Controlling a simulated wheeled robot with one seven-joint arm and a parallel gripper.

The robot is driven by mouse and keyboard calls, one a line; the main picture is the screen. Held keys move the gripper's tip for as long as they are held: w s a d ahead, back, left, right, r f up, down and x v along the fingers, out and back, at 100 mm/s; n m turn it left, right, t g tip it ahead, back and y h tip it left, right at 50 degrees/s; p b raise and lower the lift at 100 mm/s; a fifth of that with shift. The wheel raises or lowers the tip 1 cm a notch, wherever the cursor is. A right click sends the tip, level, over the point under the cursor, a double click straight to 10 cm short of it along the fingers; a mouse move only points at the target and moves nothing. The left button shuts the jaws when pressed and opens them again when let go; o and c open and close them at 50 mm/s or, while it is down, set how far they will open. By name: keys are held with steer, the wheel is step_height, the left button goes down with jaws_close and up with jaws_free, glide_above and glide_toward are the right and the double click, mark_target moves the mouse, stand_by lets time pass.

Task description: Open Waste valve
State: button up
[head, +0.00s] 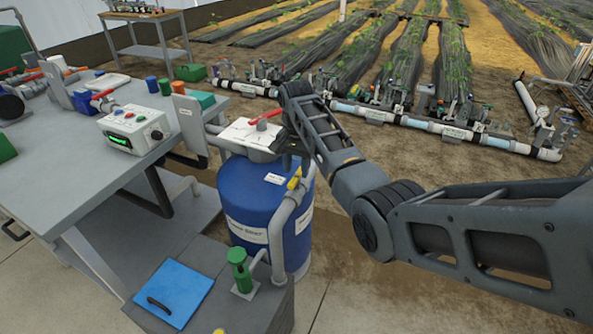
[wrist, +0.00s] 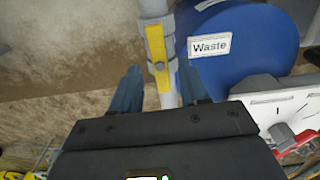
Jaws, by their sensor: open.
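The Waste valve shows as a yellow lever (wrist: 156,52) on a grey vertical pipe (wrist: 152,8) in the wrist view. The lever looks lined up along the pipe there. A white "Waste" label (wrist: 211,45) sits beside it on the blue drum. In the head view the yellow lever (head: 294,180) is on the pipe at the drum's right side, near its label (head: 274,179). My gripper (wrist: 158,76) is open, with one finger on each side of the pipe and lever in the picture. I cannot tell the depth between them. In the head view my gripper's fingers are hidden.
The blue drum (head: 250,205) has a white top plate with a red lever (head: 264,118), close to my wrist. A grey workbench (head: 60,185) with a control box (head: 133,130) stands left. A green-topped fitting (head: 238,265) is in front. Irrigation pipes (head: 430,125) run behind.

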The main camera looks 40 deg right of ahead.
mark_target(296, 175)
steer(key=shift+r, duration=3.1)
